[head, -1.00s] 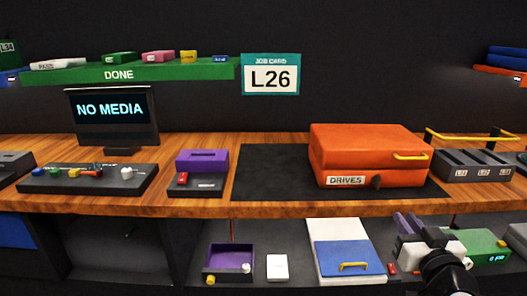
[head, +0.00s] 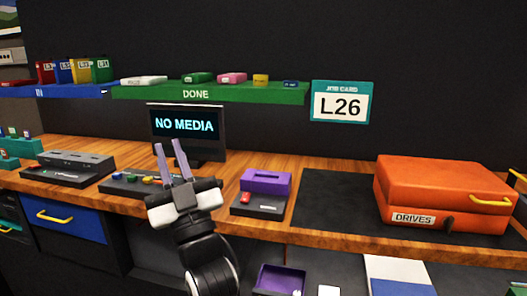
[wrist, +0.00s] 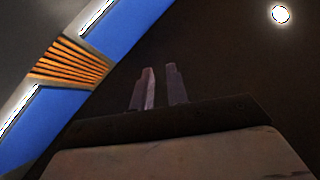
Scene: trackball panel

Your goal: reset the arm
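My gripper (head: 170,148) is raised in front of the bench in the head view, with its two purple-grey fingers pointing up. The fingers stand apart with nothing between them. In the wrist view my gripper (wrist: 159,88) also shows two separate, empty fingers. In the head view it overlaps the lower left of the screen reading NO MEDIA (head: 184,125) and partly hides the dark trackball panel (head: 118,185) with coloured buttons.
A purple-topped device (head: 265,181) stands right of my gripper. An orange DRIVES case (head: 435,184) sits on a black mat (head: 335,205). A blue drawer (head: 68,220) is below left.

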